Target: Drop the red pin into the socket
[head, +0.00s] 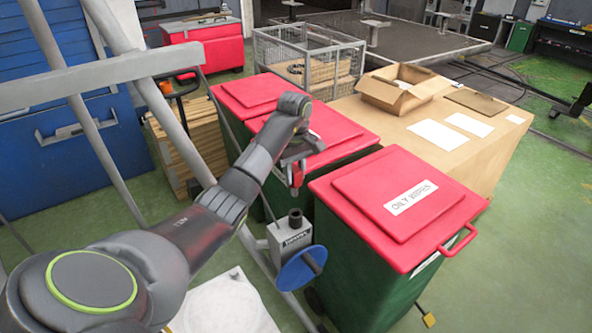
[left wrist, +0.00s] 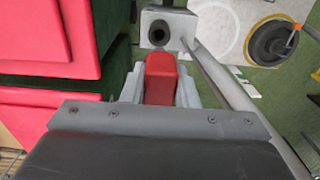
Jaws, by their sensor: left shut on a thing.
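My left gripper (head: 295,165) is shut on the red pin (head: 297,176) and holds it above the grey box with the socket. The red pin (left wrist: 160,79) also shows between the fingers in the left wrist view. The socket (head: 295,216) is a dark round collar on top of the grey box (head: 290,238), with a blue wheel on its front. In the left wrist view the socket (left wrist: 159,33) is a dark ring just beyond the pin's end. The pin looks apart from the socket. My right gripper is not in view.
Bins with red lids stand close by; the nearest bin (head: 391,205) is labelled OILY WIPES. A blue wheel (head: 301,267) sticks out below the socket. Pale sloping rails (head: 89,130) pass near my arm. A cardboard box (head: 399,88) sits on a brown table behind.

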